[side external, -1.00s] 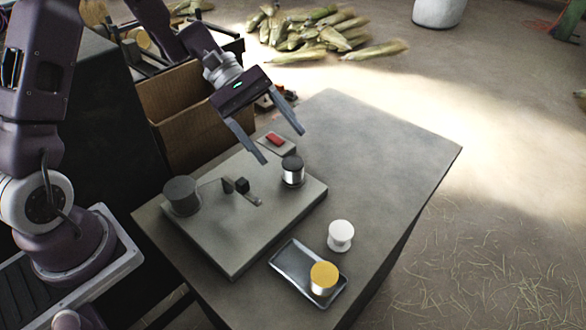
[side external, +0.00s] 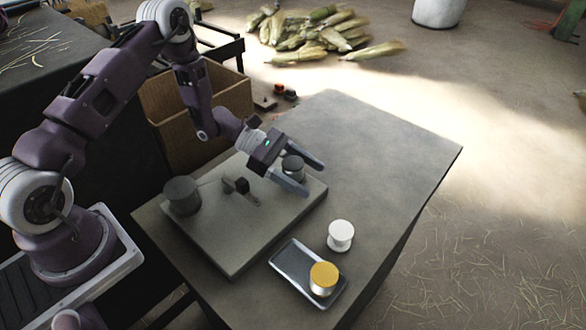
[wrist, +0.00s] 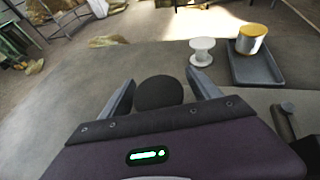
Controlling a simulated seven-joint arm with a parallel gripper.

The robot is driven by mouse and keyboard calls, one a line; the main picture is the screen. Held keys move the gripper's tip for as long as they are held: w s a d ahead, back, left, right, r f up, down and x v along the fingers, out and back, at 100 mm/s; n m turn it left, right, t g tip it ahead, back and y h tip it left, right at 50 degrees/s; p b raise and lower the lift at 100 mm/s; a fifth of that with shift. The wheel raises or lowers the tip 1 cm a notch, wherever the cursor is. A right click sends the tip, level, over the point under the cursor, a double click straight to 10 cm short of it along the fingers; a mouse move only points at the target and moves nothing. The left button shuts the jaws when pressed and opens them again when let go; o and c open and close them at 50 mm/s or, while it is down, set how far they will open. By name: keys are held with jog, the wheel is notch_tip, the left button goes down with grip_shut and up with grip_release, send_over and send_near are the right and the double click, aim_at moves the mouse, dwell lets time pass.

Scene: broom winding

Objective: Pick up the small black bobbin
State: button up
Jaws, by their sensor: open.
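The small black bobbin (side external: 292,166) has a black round top and a silvery side. It stands upright on the right part of the grey base plate (side external: 235,245). My gripper (side external: 308,178) is low over the plate and open, with one finger on each side of the bobbin. In the wrist view the bobbin's dark round top (wrist: 158,92) shows between the two spread fingers (wrist: 160,80). Its lower part is hidden there by the gripper body. I cannot tell whether either finger touches it.
A larger dark cylinder (side external: 182,194) and a small black post with a lever (side external: 241,186) stand on the plate. A white spool (side external: 340,235) stands at the front right, near a grey tray (side external: 283,264) holding a yellow-topped spool (side external: 323,277). The table's right side (side external: 390,150) is clear.

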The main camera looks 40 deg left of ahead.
grip_shut()
jog(key=shift+r, duration=0.15)
